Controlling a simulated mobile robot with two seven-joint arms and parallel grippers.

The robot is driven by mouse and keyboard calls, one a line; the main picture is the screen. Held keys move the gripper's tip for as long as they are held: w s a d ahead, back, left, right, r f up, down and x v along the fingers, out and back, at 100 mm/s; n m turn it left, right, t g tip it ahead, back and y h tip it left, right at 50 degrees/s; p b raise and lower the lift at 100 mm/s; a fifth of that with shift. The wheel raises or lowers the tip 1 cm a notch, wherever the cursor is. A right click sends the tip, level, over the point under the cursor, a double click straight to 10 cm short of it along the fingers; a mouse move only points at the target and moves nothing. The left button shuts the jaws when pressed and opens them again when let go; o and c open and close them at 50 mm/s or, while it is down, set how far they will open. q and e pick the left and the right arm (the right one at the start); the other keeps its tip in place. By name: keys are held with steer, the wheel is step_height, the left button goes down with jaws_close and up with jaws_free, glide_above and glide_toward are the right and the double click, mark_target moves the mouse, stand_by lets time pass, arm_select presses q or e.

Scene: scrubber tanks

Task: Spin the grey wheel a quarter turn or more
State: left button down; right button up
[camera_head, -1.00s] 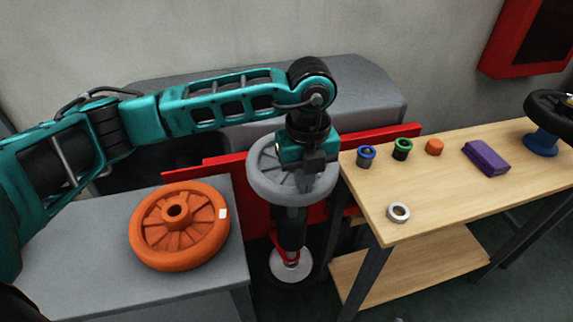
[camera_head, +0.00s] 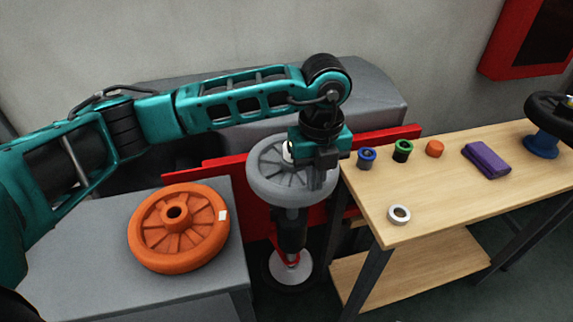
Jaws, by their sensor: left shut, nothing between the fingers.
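The grey wheel (camera_head: 263,177) is mounted flat on top of a dark upright post in the middle of the view. It has a wide rim and spokes, and part of its white hub shows. My left gripper (camera_head: 326,180) reaches over from the left and points down at the wheel's right side. It is shut with nothing between its fingers. It hides the right part of the wheel, and I cannot tell whether the fingertips touch a spoke or the rim. My right gripper is not in view.
An orange wheel (camera_head: 150,240) lies on a grey bench (camera_head: 90,275) at left. A wooden table (camera_head: 450,205) at right holds blue, green and orange small parts, a metal ring (camera_head: 399,214), a purple cloth (camera_head: 486,160) and a black handwheel (camera_head: 548,106). Red panels (camera_head: 390,138) stand behind the post.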

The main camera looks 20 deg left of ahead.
arm_select(q)
step_height(320, 180, up, 7)
steer(key=p, duration=0.4)
steer(key=shift+f, duration=0.1)
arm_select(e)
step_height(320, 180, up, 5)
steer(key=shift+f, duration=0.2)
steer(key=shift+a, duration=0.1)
